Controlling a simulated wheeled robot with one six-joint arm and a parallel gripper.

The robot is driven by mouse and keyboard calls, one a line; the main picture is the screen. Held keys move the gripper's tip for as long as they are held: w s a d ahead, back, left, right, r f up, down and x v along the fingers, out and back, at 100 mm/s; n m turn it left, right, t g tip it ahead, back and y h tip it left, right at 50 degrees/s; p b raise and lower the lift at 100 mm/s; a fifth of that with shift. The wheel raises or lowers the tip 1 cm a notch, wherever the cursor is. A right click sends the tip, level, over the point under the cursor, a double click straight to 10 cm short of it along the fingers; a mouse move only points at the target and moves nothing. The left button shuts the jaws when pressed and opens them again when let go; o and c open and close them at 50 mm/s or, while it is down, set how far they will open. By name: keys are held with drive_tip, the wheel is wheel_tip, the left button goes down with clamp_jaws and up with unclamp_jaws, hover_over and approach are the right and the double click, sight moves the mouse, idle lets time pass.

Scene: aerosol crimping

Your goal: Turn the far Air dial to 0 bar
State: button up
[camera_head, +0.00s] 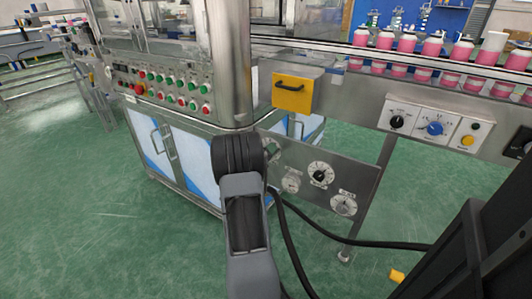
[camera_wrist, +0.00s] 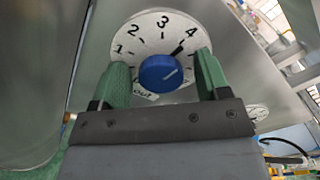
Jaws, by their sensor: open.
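In the wrist view a white round dial face (camera_wrist: 147,41) carries the numbers 1 to 4 and a blue knob (camera_wrist: 160,73) at its centre. Lettering below the knob is partly covered. My gripper (camera_wrist: 162,76) is open, with one green finger on each side of the knob; I cannot tell whether they touch it. In the head view my arm hides this dial and the fingertips.
In the head view the steel panel (camera_head: 301,158) also bears a black-knob dial (camera_head: 320,174) and a gauge (camera_head: 343,204). A conveyor control panel (camera_head: 435,127) is to the right, and the green floor is clear at left.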

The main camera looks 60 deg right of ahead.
drive_tip(key=shift+c, duration=0.3)
drive_tip(key=c, duration=0.9)
drive_tip(key=shift+o, duration=0.2)
drive_tip(key=shift+s+f+n+p, duration=0.1)
drive_tip(key=shift+n+p, duration=0.75)
drive_tip(key=shift+n, duration=3.8)
drive_tip(key=shift+s+f+n+p, duration=0.15)
drive_tip(key=shift+n+p, duration=0.65)
drive_tip(key=shift+n, duration=3.8)
drive_tip(key=shift+w+f+n+p, duration=0.1)
drive_tip(key=shift+n+p, duration=0.75)
drive_tip(key=shift+n, duration=3.8)
